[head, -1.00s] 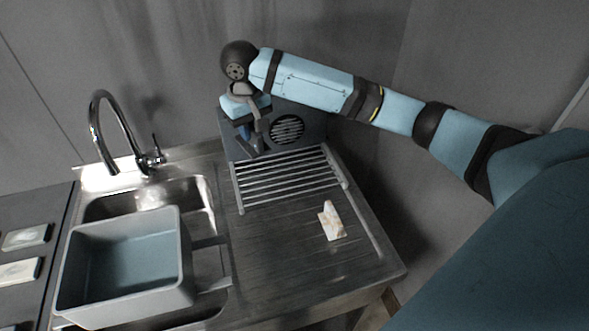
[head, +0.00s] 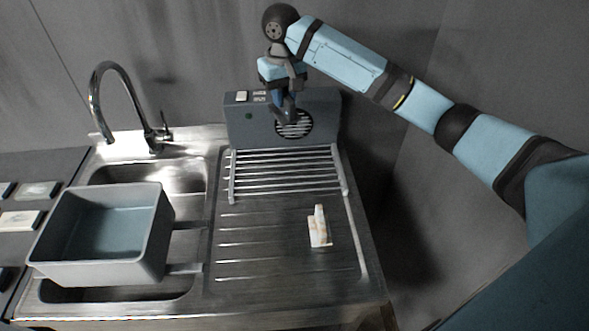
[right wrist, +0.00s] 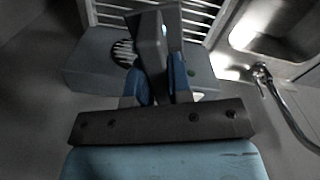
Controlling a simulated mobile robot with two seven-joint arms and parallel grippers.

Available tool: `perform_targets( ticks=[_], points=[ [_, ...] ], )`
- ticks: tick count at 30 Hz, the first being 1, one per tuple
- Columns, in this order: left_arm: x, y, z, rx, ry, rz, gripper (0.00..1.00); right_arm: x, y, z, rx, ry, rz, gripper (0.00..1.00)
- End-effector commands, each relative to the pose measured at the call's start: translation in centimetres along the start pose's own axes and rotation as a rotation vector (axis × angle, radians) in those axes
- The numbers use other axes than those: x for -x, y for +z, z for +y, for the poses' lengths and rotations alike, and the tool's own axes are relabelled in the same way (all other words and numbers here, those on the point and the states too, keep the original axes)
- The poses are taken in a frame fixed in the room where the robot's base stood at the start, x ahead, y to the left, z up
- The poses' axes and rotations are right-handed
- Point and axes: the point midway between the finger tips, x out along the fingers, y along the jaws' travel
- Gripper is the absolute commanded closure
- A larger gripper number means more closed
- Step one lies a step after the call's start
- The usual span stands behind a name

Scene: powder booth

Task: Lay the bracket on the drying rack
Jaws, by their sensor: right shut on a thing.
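The bracket (right wrist: 150,45) is a grey angled piece between the blue-padded fingers of my right gripper (right wrist: 160,88), which is shut on it. In the head view my right gripper (head: 284,108) hangs in front of the grey box behind the rack. The bracket is small and hard to make out there. The drying rack (head: 285,172), a row of silver bars, lies at the back of the drainboard, and its bars look bare. Part of the rack shows at the top of the right wrist view (right wrist: 195,20). My left gripper is not in view.
The grey box (head: 240,128) with a round fan grille stands directly behind the rack. A pale blocky piece (head: 319,230) lies on the steel drainboard (head: 260,250). A grey tub (head: 150,245) sits over the sink at left, below a tall curved tap (head: 95,100).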

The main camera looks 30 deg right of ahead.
Motion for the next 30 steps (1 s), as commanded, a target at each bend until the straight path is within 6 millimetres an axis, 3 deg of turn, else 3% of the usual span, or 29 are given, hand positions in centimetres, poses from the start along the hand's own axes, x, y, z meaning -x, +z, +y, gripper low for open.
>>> perform_targets(
  ticks=[5,8,21,24,30],
  points=[
    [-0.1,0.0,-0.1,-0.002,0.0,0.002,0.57,-0.1,-0.3,0.1,0.0,-0.003,-0.002,1.0],
    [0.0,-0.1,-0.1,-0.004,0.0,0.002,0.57,-1.2,-0.3,0.2,0.0,-0.002,-0.004,1.0],
    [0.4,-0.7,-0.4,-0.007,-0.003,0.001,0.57,-12.4,-0.2,0.1,0.0,-0.002,-0.004,1.0],
    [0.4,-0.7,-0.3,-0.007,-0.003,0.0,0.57,-14.2,-0.2,0.1,0.0,-0.002,-0.003,1.0],
    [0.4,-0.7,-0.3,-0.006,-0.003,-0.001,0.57,-15.8,-0.2,0.1,-0.001,-0.003,-0.001,1.0]
  ],
)
